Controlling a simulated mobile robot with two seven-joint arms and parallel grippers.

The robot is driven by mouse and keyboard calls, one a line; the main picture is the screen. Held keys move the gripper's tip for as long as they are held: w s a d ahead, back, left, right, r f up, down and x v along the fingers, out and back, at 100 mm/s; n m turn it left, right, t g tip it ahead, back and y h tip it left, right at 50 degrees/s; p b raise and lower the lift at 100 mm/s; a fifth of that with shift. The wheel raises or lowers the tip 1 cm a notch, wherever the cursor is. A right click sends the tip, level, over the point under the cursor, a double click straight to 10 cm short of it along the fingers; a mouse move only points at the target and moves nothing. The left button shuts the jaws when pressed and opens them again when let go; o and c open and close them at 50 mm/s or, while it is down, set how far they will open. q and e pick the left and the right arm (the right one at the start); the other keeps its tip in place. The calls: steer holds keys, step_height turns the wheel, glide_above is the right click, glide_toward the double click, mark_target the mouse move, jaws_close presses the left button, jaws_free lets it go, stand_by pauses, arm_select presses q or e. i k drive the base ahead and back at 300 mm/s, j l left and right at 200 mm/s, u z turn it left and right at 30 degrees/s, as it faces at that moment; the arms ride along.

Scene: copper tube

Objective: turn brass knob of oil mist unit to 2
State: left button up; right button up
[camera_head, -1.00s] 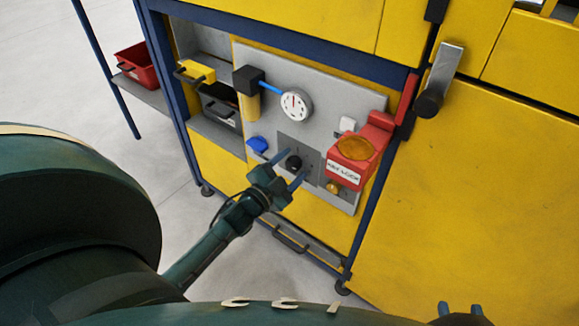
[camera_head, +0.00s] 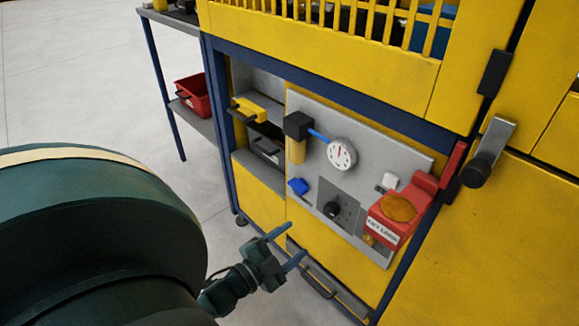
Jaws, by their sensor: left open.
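The grey panel (camera_head: 385,145) sits in a yellow and blue machine frame. A small brass knob (camera_head: 369,239) shows low on it, just under the red key-lock box, partly hidden; its setting is too small to read. A black knob (camera_head: 332,209) sits on a darker square plate to its left. A black block (camera_head: 297,125) with a brass-yellow cylinder (camera_head: 297,151) and a blue hose leads to a white dial gauge (camera_head: 342,154). My left gripper (camera_head: 286,246) is open and empty, below and left of the black knob, apart from the panel. My right gripper is out of view.
The red box marked KEY LOCK (camera_head: 388,226) juts out at the panel's right. A blue lever (camera_head: 298,186) sits left of the black knob. A door handle (camera_head: 488,155) sticks out at right. A red bin (camera_head: 195,95) stands on a shelf at left. Floor in front is clear.

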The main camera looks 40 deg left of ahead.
mark_target(368, 240)
steer(key=k+j, duration=0.1)
steer(key=k, duration=0.9)
